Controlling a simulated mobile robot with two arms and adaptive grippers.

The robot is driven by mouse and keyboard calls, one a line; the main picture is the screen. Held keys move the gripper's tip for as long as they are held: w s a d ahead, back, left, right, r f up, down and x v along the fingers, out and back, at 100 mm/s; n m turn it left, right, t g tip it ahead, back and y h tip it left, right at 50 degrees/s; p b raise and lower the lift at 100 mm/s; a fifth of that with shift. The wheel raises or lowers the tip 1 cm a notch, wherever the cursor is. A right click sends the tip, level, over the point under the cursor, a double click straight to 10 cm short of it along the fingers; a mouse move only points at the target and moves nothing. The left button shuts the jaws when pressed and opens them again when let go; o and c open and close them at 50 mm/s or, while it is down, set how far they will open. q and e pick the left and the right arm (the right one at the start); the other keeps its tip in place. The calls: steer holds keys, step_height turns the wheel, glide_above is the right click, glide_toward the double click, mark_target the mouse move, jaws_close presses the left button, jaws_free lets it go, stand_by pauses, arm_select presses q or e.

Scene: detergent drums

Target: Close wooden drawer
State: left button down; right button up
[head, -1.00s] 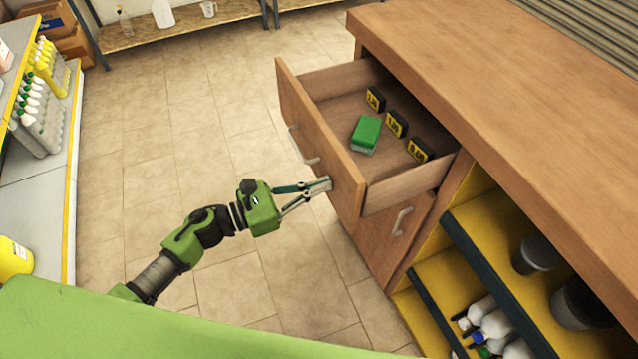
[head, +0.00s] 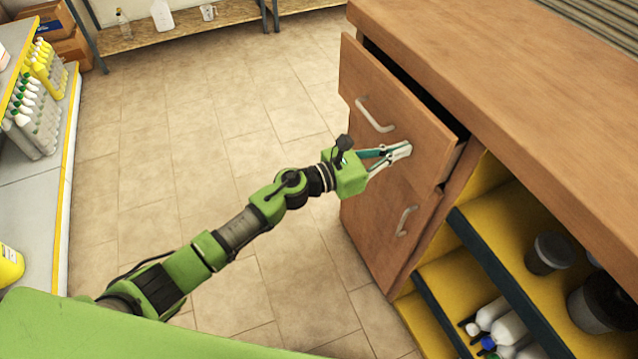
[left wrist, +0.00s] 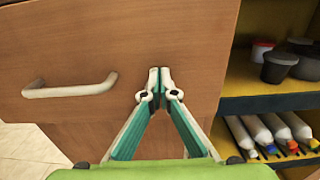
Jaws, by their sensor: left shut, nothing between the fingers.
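The wooden drawer (head: 385,105) is at the top of the wooden counter in the head view. It stands slightly out, with a narrow dark gap behind its front. Its inside is hidden. Its pale handle (head: 374,116) shows on the front, and the handle also shows at the left in the left wrist view (left wrist: 70,88). My left gripper (head: 402,150) is shut and empty, with its fingertips at the drawer front, right of the handle. My right gripper is not in view.
Below the drawer is a wooden cabinet door with a handle (head: 405,220). Yellow shelves (head: 470,235) with dark tubs and white bottles are right of it. A shelf of bottles (head: 40,110) stands at the far left. The tiled floor (head: 230,140) between is clear.

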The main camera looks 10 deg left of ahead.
mark_target(414, 145)
arm_select(q)
steer(key=b+x, duration=0.1)
steer(key=x, duration=0.3)
steer(key=shift+w+d, duration=0.2)
steer(key=shift+d, duration=0.05)
steer(key=shift+w+d, duration=0.1)
steer(key=shift+r, duration=0.1)
steer(key=shift+r, duration=0.1)
steer(key=shift+s+a, duration=0.2)
steer(key=shift+a, duration=0.15)
steer(key=v, duration=1.1)
steer(key=shift+s+f, duration=0.2)
steer(key=shift+f, duration=0.05)
